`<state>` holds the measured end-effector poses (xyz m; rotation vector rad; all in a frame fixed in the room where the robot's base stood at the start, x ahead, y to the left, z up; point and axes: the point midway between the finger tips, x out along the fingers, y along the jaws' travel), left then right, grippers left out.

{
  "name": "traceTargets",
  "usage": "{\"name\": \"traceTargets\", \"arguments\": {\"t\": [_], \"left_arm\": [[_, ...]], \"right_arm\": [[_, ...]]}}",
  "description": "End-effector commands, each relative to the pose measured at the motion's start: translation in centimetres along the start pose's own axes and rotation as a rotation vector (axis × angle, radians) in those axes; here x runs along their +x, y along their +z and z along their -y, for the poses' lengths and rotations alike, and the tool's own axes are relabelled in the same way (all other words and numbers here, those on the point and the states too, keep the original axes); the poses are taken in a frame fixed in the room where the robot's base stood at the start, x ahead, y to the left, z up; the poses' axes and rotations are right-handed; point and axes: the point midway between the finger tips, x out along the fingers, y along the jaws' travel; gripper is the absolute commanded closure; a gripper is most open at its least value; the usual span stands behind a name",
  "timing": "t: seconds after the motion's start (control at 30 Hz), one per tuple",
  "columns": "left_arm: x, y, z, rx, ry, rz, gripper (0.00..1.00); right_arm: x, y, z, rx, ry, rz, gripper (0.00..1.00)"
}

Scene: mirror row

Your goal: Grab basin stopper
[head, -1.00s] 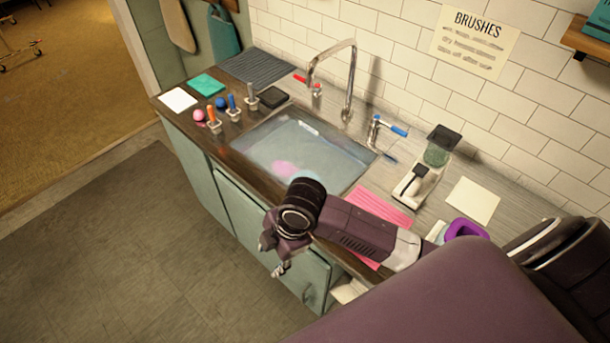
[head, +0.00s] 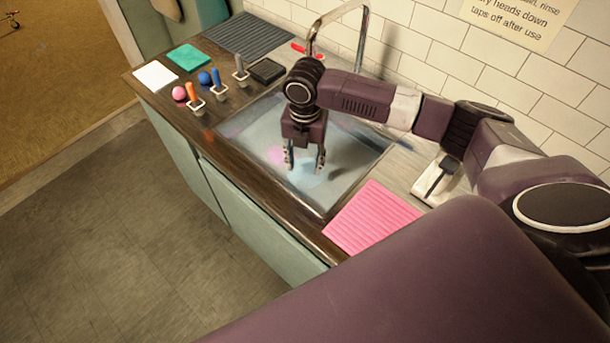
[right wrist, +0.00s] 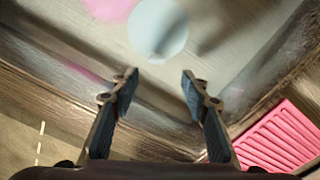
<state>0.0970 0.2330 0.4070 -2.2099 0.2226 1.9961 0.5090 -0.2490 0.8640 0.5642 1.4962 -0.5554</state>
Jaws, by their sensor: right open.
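The basin (head: 345,185) is set in the counter, with a pink patch (head: 275,156) and a pale blue patch inside. No other stopper can be made out clearly. My right gripper (head: 304,166) points down over the basin, open and empty. It also shows in the right wrist view (right wrist: 160,80), its fingers apart near the basin's front edge. My left gripper is not in view.
A tap (head: 362,45) with a red handle (head: 305,50) stands behind the basin. Left of it are orange, blue and grey upright handles in pale bases, a pink ball (head: 179,93) and a blue ball (head: 205,78). A pink ribbed mat (head: 375,220) lies to the right.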

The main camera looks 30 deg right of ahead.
Motion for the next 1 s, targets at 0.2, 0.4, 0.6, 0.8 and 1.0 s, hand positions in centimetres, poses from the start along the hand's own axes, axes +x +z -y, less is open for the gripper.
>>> {"name": "traceTargets", "arguments": {"t": [0.2,0.4,0.6,0.8,1.0], "left_arm": [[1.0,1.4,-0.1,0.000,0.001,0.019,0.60],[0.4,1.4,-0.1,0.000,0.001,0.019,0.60],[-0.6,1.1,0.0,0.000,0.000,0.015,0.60],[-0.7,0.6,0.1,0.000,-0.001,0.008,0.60],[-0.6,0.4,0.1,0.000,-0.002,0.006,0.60]], "right_arm": [[1.7,0.6,0.3,-0.013,-0.009,-0.001,0.58],[3.8,0.5,0.1,-0.013,-0.008,-0.001,0.58],[6.6,0.5,-0.6,-0.012,-0.009,-0.001,0.58],[8.5,0.5,-0.5,-0.013,-0.007,0.000,0.58],[8.6,0.6,-0.5,-0.013,-0.006,0.001,0.58]]}}
